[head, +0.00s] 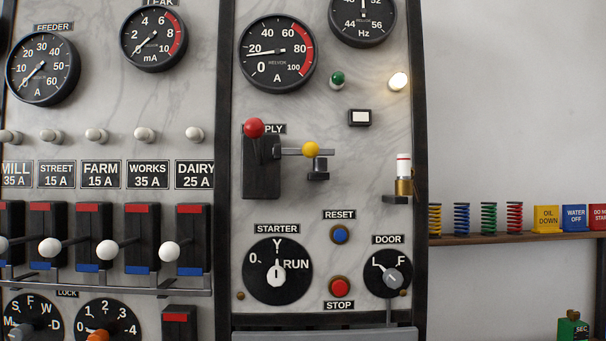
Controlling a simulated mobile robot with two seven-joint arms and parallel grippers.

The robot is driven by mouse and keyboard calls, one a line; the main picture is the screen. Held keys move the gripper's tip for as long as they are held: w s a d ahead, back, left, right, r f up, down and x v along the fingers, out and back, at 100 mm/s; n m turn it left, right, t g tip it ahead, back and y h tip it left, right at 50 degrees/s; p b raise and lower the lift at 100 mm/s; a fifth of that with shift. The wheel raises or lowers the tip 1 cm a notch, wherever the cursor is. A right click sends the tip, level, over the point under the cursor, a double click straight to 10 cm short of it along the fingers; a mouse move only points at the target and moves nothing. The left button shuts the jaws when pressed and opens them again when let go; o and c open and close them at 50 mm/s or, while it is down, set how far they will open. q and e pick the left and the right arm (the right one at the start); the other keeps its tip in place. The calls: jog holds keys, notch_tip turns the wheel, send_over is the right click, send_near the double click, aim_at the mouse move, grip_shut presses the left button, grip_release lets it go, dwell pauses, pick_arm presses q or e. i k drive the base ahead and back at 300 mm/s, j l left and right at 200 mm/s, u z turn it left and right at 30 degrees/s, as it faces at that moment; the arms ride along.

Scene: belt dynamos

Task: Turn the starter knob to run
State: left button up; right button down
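The starter knob (277,275) is a white pointer knob on a round black dial under the STARTER label (277,229), in the lower middle of the marble panel. The dial is marked 0 at left, Y at top and RUN at right. The knob's narrow end appears to point up to Y. Nothing covers the knob. Neither of my grippers is in view.
A blue RESET button (340,235), a red STOP button (340,287) and the DOOR knob (393,277) are right of the starter. The red-balled supply lever (254,128) is above. White-knobbed switches (169,252) stick out at left. A shelf (510,238) holds coils and signs.

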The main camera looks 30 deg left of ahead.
aim_at(275, 275)
jog(key=i+l, duration=0.25)
jog(key=i+l+u, duration=0.3)
jog(key=i+l, duration=0.35)
jog(key=i, duration=0.15)
